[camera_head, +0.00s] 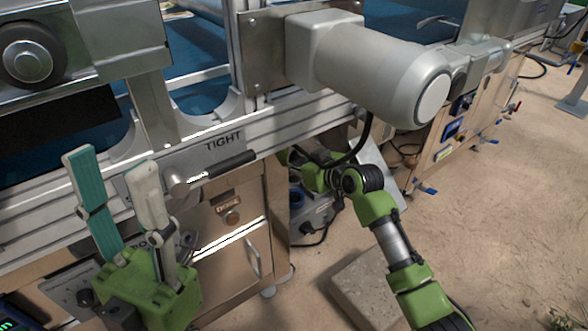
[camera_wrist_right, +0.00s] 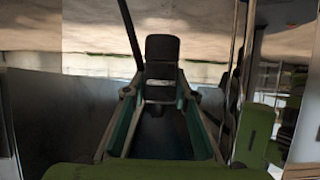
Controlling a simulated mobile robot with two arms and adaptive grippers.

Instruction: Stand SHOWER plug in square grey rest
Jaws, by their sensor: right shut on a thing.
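My right gripper (camera_wrist_right: 160,92) is shut on a black block-shaped plug (camera_wrist_right: 162,50) in the right wrist view. A dark cable rises beside it; no SHOWER label is readable. In the head view my right arm reaches in from the lower right, and its green gripper end (camera_head: 314,178) is by the machine's front, partly hidden; the plug cannot be made out there. My left gripper (camera_head: 112,168) is open and empty, its two fingers pointing up, in front of the machine at the left. I cannot identify the square grey rest with certainty in either view.
A large grey motor (camera_head: 375,75) overhangs my right forearm. A black cable (camera_head: 362,145) hangs under it. A lever marked TIGHT (camera_head: 225,170) projects near my left gripper. A grey socketed box (camera_head: 312,212) and a square stone slab (camera_head: 365,285) are below. Open floor lies right.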

